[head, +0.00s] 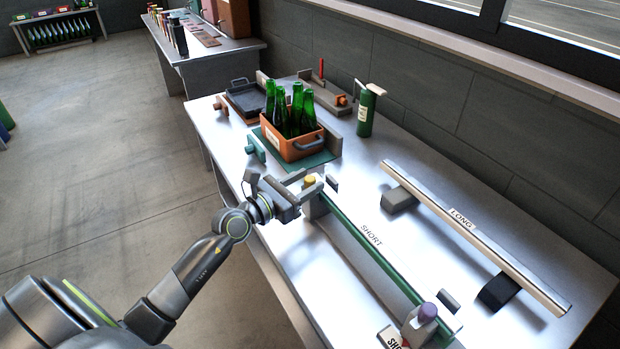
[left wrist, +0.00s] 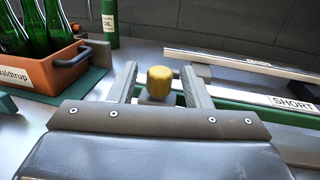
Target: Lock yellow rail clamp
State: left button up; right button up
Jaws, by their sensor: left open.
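The yellow rail clamp (head: 310,180) is a small yellow knob on a grey block at the far end of the green SHORT rail (head: 372,244). In the left wrist view the yellow knob (left wrist: 159,81) stands upright between my two fingers. My left gripper (head: 304,183) is open around the knob, with a gap on both sides of it in the left wrist view (left wrist: 162,86). A purple-topped clamp (head: 428,313) sits at the near end of the same rail. My right gripper is not in view.
An orange crate (head: 294,150) with several green bottles stands behind my left gripper on a green mat. The LONG rail (head: 470,232) lies to the right on grey and black supports. A green cylinder (head: 366,112) stands at the back near the wall.

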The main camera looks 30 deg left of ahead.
pick_arm(q)
jog(key=shift+x, duration=0.8)
jog(key=c, duration=0.9)
jog(key=n+y+p, duration=0.1)
jog(key=p, duration=0.3)
jog(key=shift+r+y, duration=0.3)
jog(key=shift+r, duration=0.05)
jog(key=shift+c, duration=0.2)
jog(key=shift+f+t+y+p, duration=0.2)
jog(key=shift+t+y+p, duration=0.1)
jog(key=shift+p, duration=0.35)
jog(key=shift+f, duration=0.1)
jog(key=o, duration=0.9)
jog(key=shift+o, duration=0.2)
jog(key=shift+n, duration=0.3)
